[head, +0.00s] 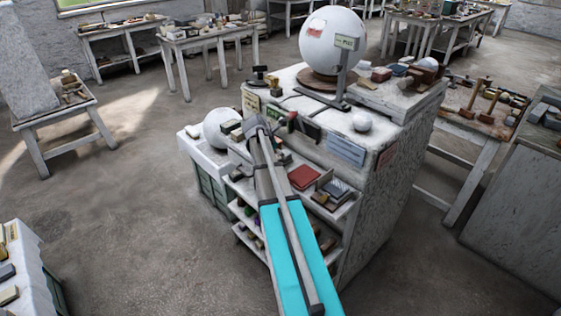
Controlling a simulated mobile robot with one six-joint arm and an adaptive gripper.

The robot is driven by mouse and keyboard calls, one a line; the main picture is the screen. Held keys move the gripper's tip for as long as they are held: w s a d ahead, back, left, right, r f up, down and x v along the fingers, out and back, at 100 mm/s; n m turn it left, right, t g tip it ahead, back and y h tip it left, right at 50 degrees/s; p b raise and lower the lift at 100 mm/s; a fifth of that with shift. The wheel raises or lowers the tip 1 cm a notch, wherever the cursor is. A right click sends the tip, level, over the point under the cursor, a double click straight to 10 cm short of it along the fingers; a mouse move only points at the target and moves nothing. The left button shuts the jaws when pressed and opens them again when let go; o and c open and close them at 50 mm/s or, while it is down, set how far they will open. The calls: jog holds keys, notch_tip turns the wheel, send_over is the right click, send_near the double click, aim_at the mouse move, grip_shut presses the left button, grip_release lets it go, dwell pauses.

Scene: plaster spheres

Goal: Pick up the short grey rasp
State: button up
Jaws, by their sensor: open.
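My arm reaches from the bottom of the head view up to the white plaster cabinet (345,200). My gripper (257,126) is at the cabinet's front left, close to its top edge and above the shelves. It is small here and its fingers are hard to make out; it is open. I see nothing held in it. I cannot pick out the short grey rasp for certain among the small tools and blocks. My arm hides part of the shelves and the things on them.
A smaller sphere (219,129) sits at the left. A red block (303,177) lies on the upper shelf. Floor on the left (120,210) is clear.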

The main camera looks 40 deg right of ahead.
jog(key=x, duration=0.1)
jog(key=b+x, duration=0.2)
jog(key=shift+w+f, duration=0.1)
jog(key=shift+w, duration=0.2)
jog(key=shift+b+x, duration=0.8)
jog(key=shift+b, duration=0.05)
jog(key=shift+s, duration=0.1)
grip_shut()
jog(key=shift+d+r, duration=0.1)
jog(key=shift+r, duration=0.15)
jog(key=shift+r+p, duration=0.65)
jog(key=shift+p, duration=0.2)
jog(key=s+a, duration=0.1)
jog(key=a, duration=1.7)
jog(key=shift+s, duration=0.2)
jog(key=shift+f, duration=0.1)
